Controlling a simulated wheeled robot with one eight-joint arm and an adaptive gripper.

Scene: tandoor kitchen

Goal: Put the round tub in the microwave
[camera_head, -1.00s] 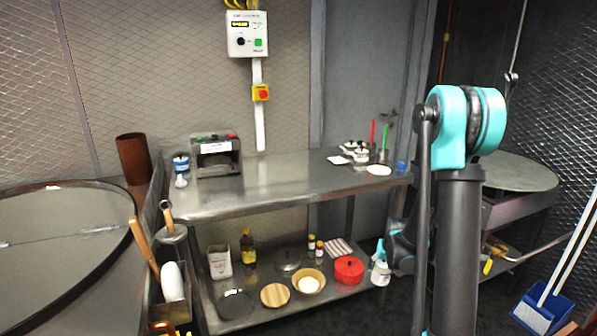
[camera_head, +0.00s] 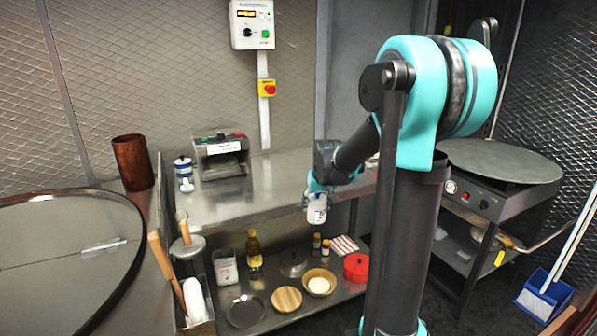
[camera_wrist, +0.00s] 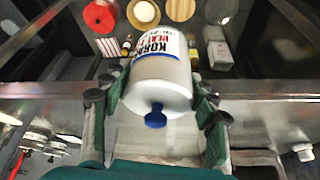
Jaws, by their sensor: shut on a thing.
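The round tub (camera_head: 316,214) is white with printed lettering. In the wrist view the tub (camera_wrist: 158,80) lies between my fingers, its blue knob towards the camera. My gripper (camera_head: 317,196) is shut on it, by the counter's front edge; in the wrist view the fingers of my gripper (camera_wrist: 155,98) press on both its sides. The small microwave (camera_head: 222,160), a grey box with a white label and red and green buttons on top, stands on the counter to the left of my gripper. I cannot tell whether its front is open.
A blue-and-white container (camera_head: 184,172) stands just left of the microwave. The steel counter (camera_head: 270,180) is clear between microwave and gripper. The lower shelf (camera_head: 268,290) holds a bottle, a red pot (camera_head: 356,267), bowls and boards. A brown cylinder (camera_head: 132,162) stands at left.

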